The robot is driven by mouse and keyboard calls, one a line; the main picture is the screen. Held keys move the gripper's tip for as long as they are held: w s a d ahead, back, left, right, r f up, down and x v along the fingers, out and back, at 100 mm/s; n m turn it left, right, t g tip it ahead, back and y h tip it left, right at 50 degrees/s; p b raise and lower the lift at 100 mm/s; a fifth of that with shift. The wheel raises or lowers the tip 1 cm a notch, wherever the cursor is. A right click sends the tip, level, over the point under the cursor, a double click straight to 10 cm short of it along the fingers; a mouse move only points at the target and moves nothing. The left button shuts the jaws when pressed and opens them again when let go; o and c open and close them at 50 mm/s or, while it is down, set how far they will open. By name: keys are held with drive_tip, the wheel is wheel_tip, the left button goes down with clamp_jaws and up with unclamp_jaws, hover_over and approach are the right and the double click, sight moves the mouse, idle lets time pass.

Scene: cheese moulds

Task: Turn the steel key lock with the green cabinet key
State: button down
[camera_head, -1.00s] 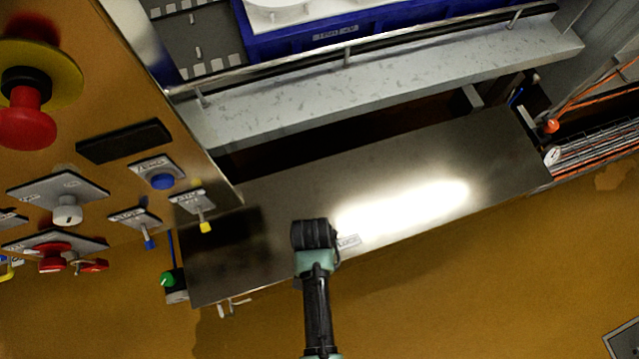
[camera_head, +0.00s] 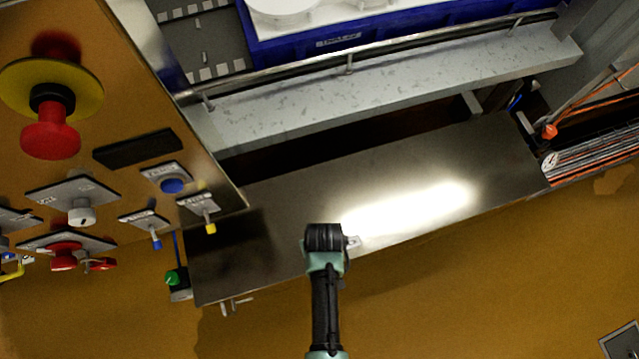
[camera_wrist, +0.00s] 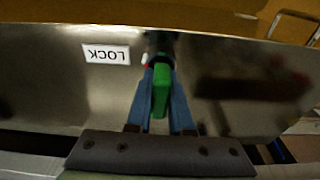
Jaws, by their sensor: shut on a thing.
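The green cabinet key (camera_wrist: 162,88) is between the fingers of my gripper (camera_wrist: 162,75) in the wrist view, with its far end pointing at the steel panel. The steel key lock (camera_wrist: 147,57) shows only as a small bright edge beside the fingertips; the key and fingers hide most of it. I cannot tell how deep the key sits in the lock or at what angle. A white LOCK label (camera_wrist: 106,54) is on the panel left of the fingers. In the head view my gripper (camera_head: 325,232) is at the panel's lower edge, and the key is hidden.
The steel panel (camera_head: 290,200) spans the middle of the head view. At left is a control panel with a red mushroom button (camera_head: 50,138) and several switches. A grey ledge with a rail (camera_head: 349,66) and a blue crate (camera_head: 330,35) are above.

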idle(0.3)
drive_tip(key=n, duration=0.4)
drive_tip(key=c, duration=0.7)
unclamp_jaws()
drive_tip(key=shift+c, duration=0.2)
drive_tip(key=shift+r, duration=0.1)
